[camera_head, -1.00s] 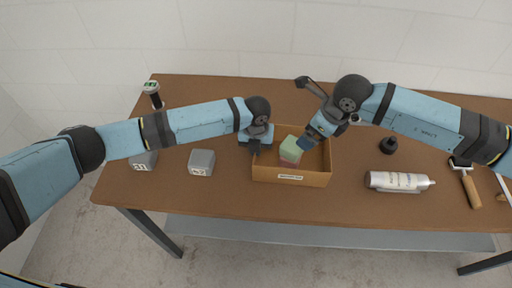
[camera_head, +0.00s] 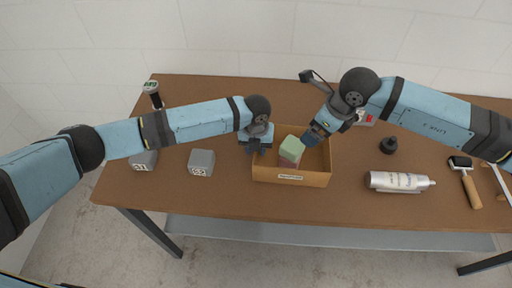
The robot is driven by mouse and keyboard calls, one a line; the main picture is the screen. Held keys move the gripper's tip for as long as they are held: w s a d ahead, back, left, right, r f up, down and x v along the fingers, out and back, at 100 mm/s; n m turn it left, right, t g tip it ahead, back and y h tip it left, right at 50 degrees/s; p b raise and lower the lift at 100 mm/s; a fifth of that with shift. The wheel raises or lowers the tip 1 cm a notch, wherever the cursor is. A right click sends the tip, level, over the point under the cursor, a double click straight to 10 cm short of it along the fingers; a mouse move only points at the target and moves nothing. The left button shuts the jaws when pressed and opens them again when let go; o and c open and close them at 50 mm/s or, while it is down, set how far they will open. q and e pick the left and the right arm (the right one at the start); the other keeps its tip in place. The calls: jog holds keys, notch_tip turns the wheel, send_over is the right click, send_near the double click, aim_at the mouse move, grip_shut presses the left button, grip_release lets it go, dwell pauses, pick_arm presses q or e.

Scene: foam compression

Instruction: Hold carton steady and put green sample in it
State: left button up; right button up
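The open brown carton (camera_head: 291,178) stands on the table with a white label on its front wall. The green sample (camera_head: 293,146) is inside it, tilted, with a pinkish-grey layer or block under its green top. My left gripper (camera_head: 256,149) is at the carton's left wall, its two dark fingertips apart, seemingly on either side of the wall. My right gripper (camera_head: 309,140) is over the carton's right part, just right of the sample and seemingly apart from it. Its fingers overlap in this view, so their opening cannot be made out.
Two grey numbered blocks (camera_head: 201,162) (camera_head: 144,160) lie to the left. A dark-handled tool with a green display (camera_head: 153,94) is at the back left. On the right are a silver canister (camera_head: 398,181), a black knob-like piece (camera_head: 388,145) and a wooden-handled roller (camera_head: 468,184).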

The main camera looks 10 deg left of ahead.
pick_arm(q)
notch_tip(320, 180, up, 12)
jog(key=shift+f, duration=0.15)
dwell(0.3)
